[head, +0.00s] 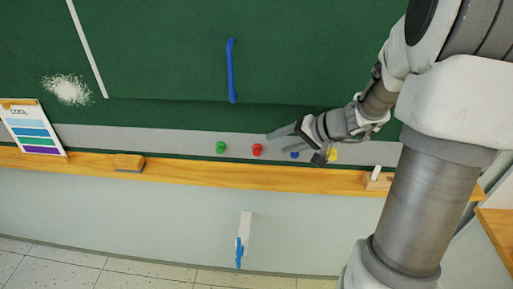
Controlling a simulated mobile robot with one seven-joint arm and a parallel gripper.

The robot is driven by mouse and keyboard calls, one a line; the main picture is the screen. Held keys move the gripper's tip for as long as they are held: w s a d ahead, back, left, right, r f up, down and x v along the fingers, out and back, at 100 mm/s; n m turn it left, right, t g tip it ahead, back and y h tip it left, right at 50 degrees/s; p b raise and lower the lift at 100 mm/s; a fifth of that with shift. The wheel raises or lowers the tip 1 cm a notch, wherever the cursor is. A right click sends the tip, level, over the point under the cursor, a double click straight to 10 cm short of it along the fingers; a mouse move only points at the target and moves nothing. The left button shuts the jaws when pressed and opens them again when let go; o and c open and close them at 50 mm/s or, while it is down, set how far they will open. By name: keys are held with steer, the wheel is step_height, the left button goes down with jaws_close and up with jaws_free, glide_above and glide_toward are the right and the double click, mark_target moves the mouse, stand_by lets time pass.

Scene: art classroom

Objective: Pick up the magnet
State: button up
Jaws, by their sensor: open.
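Small round magnets sit in a row on the grey strip below the green board. They are a green magnet (221,147), a red magnet (257,150), a blue magnet (294,155) and a yellow magnet (333,154). My gripper (293,148) reaches in from the right in the head view. It is open, with one finger pointing toward the red magnet and the other down between the blue and yellow ones. The blue magnet shows in the gap between the fingers. The yellow magnet is partly hidden by the gripper. I cannot tell whether the gripper touches any magnet.
A wooden ledge (217,172) runs below the strip, with a brown eraser (129,162) on it and a chalk holder (377,180) at right. A colour chart (32,128) is at left.

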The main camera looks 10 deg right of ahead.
mark_target(260, 151)
steer(key=shift+p+x, duration=0.4)
steer(key=shift+x, duration=4.3)
steer(key=shift+d+f, duration=0.15)
jaws_close()
steer(key=shift+s+d, duration=0.1)
steer(key=shift+s+d+r, duration=0.15)
steer(key=shift+r, duration=0.15)
steer(key=s+d+f+b+v, duration=0.1)
steer(key=f+v, duration=0.1)
steer(key=v, duration=1.3)
steer(key=shift+s+f, duration=0.2)
steer(key=shift+s, duration=0.2)
